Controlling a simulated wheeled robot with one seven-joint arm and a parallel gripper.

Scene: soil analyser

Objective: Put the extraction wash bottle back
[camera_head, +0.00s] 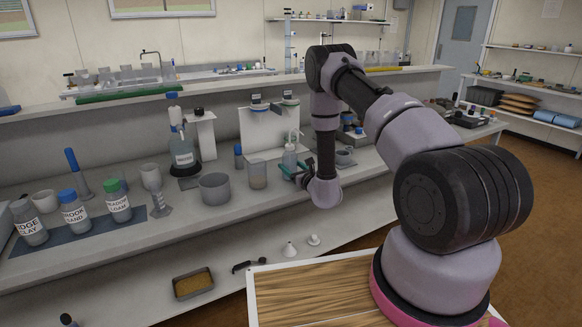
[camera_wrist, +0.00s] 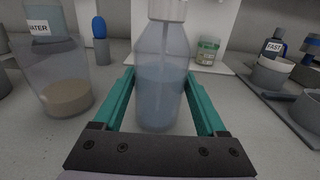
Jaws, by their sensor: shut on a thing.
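The extraction wash bottle (camera_head: 289,158) is a clear bottle with bluish liquid and a pale nozzle top. It stands upright on the bench in front of the white stand. In the wrist view the bottle (camera_wrist: 160,80) is between the two teal fingers of my gripper (camera_wrist: 160,105), which is shut on it. Its base appears at bench level; I cannot tell whether it touches. The bottle's top is cut off in the wrist view. In the head view my gripper (camera_head: 294,171) is partly hidden by my own wrist.
A beaker with brown sediment (camera_wrist: 66,85) stands close left of the bottle. A blue-capped small bottle (camera_wrist: 100,42) and a green-labelled jar (camera_wrist: 207,50) stand behind. Grey pans (camera_wrist: 272,74) are at right. A grey pot (camera_head: 214,189) and labelled soil bottles (camera_head: 118,203) stand further left.

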